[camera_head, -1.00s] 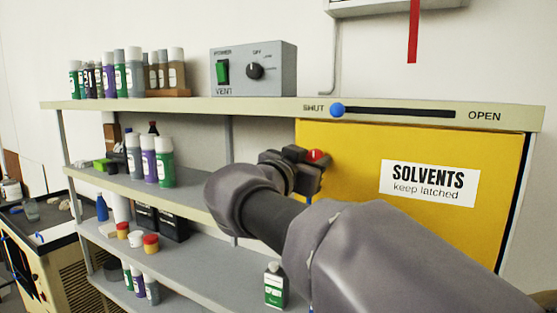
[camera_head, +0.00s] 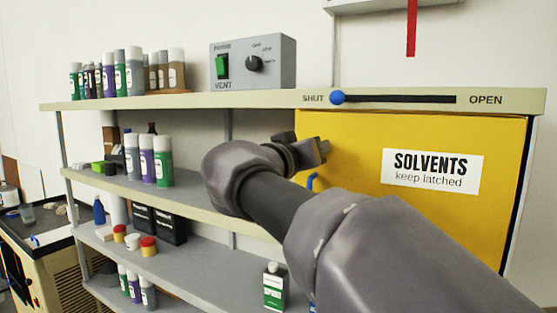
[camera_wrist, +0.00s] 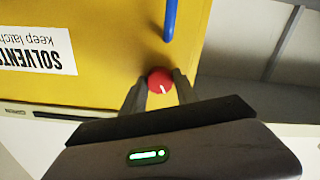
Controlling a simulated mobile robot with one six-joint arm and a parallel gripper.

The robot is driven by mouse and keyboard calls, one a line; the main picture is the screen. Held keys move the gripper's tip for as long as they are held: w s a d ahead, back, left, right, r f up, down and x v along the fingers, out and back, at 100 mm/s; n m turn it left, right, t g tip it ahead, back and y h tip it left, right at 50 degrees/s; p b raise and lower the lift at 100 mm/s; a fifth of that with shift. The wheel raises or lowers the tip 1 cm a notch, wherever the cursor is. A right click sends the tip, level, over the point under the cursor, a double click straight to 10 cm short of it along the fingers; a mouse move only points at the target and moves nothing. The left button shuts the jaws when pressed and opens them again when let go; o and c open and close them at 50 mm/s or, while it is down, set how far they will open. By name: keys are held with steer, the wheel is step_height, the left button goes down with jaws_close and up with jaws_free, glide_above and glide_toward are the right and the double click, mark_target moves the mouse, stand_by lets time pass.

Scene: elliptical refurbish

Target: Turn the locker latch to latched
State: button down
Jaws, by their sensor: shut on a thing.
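The locker latch is a round red knob (camera_wrist: 159,80) with a white line on it, on the yellow locker door (camera_wrist: 110,65). In the wrist view my gripper (camera_wrist: 161,86) has one finger on each side of the knob and is shut on it. The white line is slightly tilted in that view. In the head view my gripper (camera_head: 316,150) is at the upper left of the yellow door (camera_head: 350,150) and hides the knob. A blue handle (camera_wrist: 170,18) is on the door near the knob; it shows below my gripper in the head view (camera_head: 312,182).
A slider with a blue ball (camera_head: 337,97) sits at the SHUT end above the door. A grey vent box (camera_head: 253,63) stands on the top shelf. Bottles (camera_head: 150,160) stand on the open shelves to the left. A white "SOLVENTS" label (camera_head: 432,171) is on the door.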

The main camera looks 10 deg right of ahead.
steer(key=n+b, duration=0.1)
steer(key=n, duration=0.5)
steer(key=n+p, duration=0.1)
steer(key=n, duration=0.4)
steer(key=shift+n, duration=0.4)
stand_by(0.4)
steer(key=c, duration=0.9)
jaws_free()
steer(key=shift+c, duration=0.2)
steer(key=v, duration=1.7)
steer(key=shift+s+b, duration=0.15)
steer(key=shift+b, duration=0.25)
